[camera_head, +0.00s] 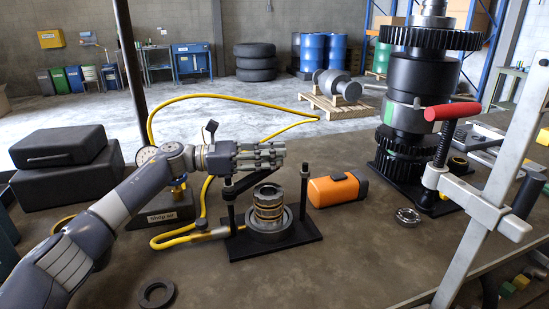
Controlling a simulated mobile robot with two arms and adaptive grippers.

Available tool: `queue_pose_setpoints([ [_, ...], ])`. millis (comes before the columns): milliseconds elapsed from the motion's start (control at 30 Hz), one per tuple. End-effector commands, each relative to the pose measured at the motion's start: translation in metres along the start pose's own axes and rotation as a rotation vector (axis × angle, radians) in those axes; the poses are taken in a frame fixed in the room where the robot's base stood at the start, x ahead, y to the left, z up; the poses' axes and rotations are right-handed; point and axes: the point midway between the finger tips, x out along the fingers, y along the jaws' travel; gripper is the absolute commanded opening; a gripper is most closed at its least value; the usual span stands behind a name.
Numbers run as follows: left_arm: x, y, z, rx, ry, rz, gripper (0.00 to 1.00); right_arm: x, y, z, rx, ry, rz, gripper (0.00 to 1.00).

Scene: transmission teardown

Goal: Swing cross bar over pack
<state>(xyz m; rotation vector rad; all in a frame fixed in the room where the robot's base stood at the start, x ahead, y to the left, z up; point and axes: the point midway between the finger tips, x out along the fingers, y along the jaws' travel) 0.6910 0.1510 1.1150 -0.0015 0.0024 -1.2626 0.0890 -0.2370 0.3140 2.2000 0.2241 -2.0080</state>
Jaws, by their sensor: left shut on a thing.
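The pack (268,206) is a ringed, dark and brass-coloured stack standing upright on a black base plate (290,242) between two posts. The dark cross bar (246,184) runs from the top of the left post (233,217) toward the upper right, under my left gripper. The right post (304,187) stands free of the bar. My left gripper (276,155) is above the fixture, pointing right, shut on the cross bar; its fingers hide the bar's far end and the exact contact. My right gripper is not in view.
An orange case (338,190) lies right of the fixture. A yellow hose (180,239) curls around its left side. A tall gear stack (408,100) and a red-handled clamp (452,112) stand at right. A dark ring (157,294) lies on the bench in front.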

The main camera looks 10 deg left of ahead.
Motion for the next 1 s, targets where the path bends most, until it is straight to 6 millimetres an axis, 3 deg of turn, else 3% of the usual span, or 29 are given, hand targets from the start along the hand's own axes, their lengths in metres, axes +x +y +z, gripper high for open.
queue_pose_setpoints([
  [33,-0.002,-0.002,-0.010,-0.007,0.018,-0.008,0.00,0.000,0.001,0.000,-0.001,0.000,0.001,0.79],
  [200,-0.002,-0.002,-0.010,-0.006,0.018,-0.008,0.00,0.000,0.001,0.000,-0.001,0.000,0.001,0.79],
  [233,-0.002,-0.002,-0.010,-0.006,0.018,-0.008,0.25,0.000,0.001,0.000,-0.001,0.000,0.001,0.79],
  [300,-0.002,-0.002,-0.010,-0.006,0.018,-0.007,0.40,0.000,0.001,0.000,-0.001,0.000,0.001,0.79],
  [333,-0.002,-0.002,-0.010,-0.006,0.018,-0.007,0.44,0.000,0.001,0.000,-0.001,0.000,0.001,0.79],
  [867,-0.001,-0.002,-0.005,-0.003,0.009,-0.006,0.44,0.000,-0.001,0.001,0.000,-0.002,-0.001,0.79],
  [1000,-0.001,-0.001,0.005,0.001,0.006,-0.006,0.44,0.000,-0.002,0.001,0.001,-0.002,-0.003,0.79],
])
